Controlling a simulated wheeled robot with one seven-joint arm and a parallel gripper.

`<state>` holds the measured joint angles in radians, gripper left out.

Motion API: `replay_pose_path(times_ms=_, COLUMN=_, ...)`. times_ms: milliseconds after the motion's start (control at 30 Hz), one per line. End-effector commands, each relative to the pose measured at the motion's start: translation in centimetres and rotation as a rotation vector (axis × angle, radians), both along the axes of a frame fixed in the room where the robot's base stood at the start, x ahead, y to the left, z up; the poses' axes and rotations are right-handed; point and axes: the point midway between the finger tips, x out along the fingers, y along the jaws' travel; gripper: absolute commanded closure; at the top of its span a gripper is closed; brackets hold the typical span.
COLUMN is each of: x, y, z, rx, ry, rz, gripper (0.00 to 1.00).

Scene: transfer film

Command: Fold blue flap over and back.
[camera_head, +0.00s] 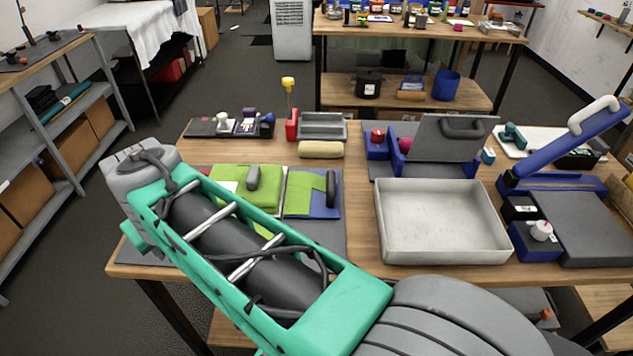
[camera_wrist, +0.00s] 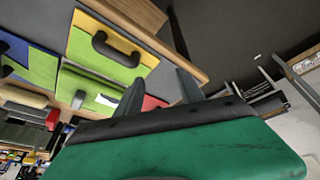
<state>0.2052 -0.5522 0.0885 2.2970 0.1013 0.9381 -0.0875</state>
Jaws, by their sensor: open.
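In the head view, a blue panel (camera_head: 327,211) lies on the grey mat, partly covered by a green piece (camera_head: 303,192). A dark upright handle stands at its right side. To its left is a green panel (camera_head: 232,180) with a grey handle. The wrist view shows green panels (camera_wrist: 38,66), one with a yellow strip (camera_wrist: 88,22) and a black handle (camera_wrist: 115,50). A blue part (camera_wrist: 14,48) shows at the left edge. My gripper (camera_wrist: 160,88) is open, its two fingers apart with nothing seen held between them. It is not visible in the head view.
A beige tray (camera_head: 440,222) stands right of the panels. Behind it is a blue stand with a grey board (camera_head: 453,140). A tan roll (camera_head: 321,149) and a grey tray (camera_head: 322,126) lie behind the panels. My arm hides the table's front left.

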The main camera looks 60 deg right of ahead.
Motion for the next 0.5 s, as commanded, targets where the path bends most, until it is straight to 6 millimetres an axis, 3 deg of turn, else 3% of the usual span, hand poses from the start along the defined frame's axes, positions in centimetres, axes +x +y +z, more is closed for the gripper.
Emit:
replay_pose_path(times_ms=33, x=0.5, y=-5.1, z=-2.0, rx=-0.021, ry=0.004, rz=-0.124, gripper=0.55)
replay_pose_path(times_ms=133, x=-0.9, y=-16.2, z=-2.8, rx=-0.066, ry=0.02, rz=-0.376, gripper=0.55)
replay_pose_path(times_ms=200, x=-3.7, y=-23.3, z=-3.2, rx=-0.091, ry=0.034, rz=-0.54, gripper=0.55)
replay_pose_path(times_ms=300, x=-8.6, y=-30.7, z=-3.7, rx=-0.114, ry=0.053, rz=-0.726, gripper=0.55)
replay_pose_path(times_ms=400, x=-12.3, y=-34.6, z=-3.7, rx=-0.124, ry=0.064, rz=-0.837, gripper=0.55)
replay_pose_path(times_ms=500, x=-13.8, y=-36.0, z=-3.8, rx=-0.128, ry=0.07, rz=-0.876, gripper=0.55)
